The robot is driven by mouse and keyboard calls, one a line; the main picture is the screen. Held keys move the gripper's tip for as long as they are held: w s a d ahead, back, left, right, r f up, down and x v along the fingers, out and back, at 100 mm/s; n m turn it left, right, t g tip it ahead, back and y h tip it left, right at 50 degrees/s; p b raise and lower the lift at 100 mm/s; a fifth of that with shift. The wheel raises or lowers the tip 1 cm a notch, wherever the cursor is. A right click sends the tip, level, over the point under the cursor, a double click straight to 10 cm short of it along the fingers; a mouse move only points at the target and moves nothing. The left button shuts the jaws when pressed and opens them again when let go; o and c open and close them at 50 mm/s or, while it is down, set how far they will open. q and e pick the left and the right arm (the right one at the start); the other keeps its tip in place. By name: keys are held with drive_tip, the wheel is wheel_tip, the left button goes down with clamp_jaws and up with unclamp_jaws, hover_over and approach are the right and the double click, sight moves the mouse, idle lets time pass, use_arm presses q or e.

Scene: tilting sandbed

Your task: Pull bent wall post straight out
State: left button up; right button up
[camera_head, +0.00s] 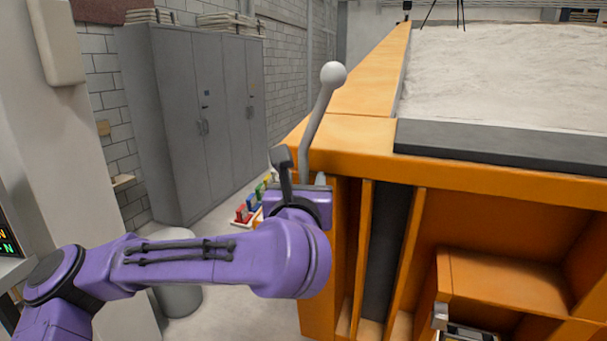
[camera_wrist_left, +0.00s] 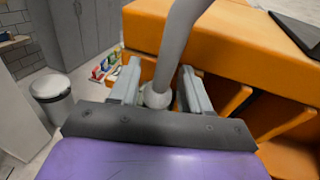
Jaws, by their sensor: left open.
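The bent wall post (camera_head: 319,120) is a grey rod with a pale ball on top, at the left corner of the orange sandbed frame (camera_head: 345,145). It leans and bends partway up. In the left wrist view the post (camera_wrist_left: 179,45) runs down to a rounded pale base between my fingers. My left gripper (camera_head: 300,175) is open at the post's lower part, with one finger (camera_wrist_left: 128,82) on each side. The wrist view shows no clear grip on it. The post's foot is partly hidden by my gripper in the head view. My right gripper is not in view.
Pale sand (camera_head: 500,75) fills the bed, with a dark strip (camera_head: 490,143) along its near edge. Orange shelf compartments (camera_head: 510,240) lie below. Grey cabinets (camera_head: 195,120) stand at the left wall. A grey bin (camera_wrist_left: 52,100) and small coloured items (camera_head: 252,203) stand on the floor.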

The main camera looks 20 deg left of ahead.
sight(301, 144)
use_arm(q)
drive_tip(key=c, duration=0.8)
drive_tip(key=shift+s+r, duration=0.15)
drive_tip(key=shift+r, duration=0.6)
drive_tip(key=shift+s+r, duration=0.1)
drive_tip(key=shift+r, duration=0.65)
drive_tip(key=shift+r, duration=0.1)
drive_tip(key=shift+s+r, duration=0.15)
drive_tip(key=shift+r, duration=0.55)
drive_tip(key=shift+s+r, duration=0.1)
drive_tip(key=shift+r, duration=0.55)
drive_tip(key=shift+s+r, duration=0.15)
drive_tip(key=shift+r, duration=0.6)
drive_tip(key=shift+s+r, duration=0.1)
drive_tip(key=shift+r, duration=0.65)
